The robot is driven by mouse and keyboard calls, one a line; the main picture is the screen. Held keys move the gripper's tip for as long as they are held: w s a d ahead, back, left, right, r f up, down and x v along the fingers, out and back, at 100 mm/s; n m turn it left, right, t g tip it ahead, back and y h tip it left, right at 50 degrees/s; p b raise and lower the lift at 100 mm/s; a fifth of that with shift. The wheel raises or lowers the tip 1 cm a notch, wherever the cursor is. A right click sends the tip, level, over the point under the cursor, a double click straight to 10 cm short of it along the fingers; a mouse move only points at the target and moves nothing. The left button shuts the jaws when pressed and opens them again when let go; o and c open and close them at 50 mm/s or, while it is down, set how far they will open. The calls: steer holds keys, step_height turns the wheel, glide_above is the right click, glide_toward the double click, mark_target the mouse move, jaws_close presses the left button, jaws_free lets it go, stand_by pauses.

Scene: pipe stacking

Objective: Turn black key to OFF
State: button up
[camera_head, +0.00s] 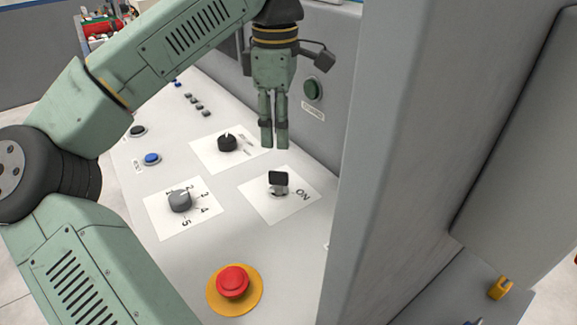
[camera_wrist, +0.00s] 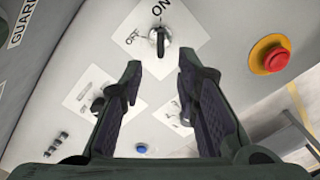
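The black key (camera_head: 279,179) stands in a metal lock on a white plate (camera_head: 305,208), with the ON label beside it. In the wrist view the key (camera_wrist: 160,42) is seen nearly edge-on, its flat lined up roughly toward ON. The OFF label (camera_wrist: 132,38) is to its left. My gripper (camera_head: 274,147) points down over the panel, above and behind the key in the head view. In the wrist view my gripper (camera_wrist: 159,63) is open, with nothing between its fingers. The key shows just beyond the gap between the fingertips, apart from them.
A red emergency button (camera_head: 232,281) on a yellow base is in front. A grey numbered knob (camera_head: 180,201), a black knob (camera_head: 227,142) and a blue button (camera_head: 152,159) sit to the left. A tall grey wall (camera_head: 390,160) rises on the right.

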mark_target(278, 172)
step_height(278, 172, down, 10)
steer(key=shift+f+p, duration=0.15)
steer(key=shift+p, duration=0.45)
jaws_close()
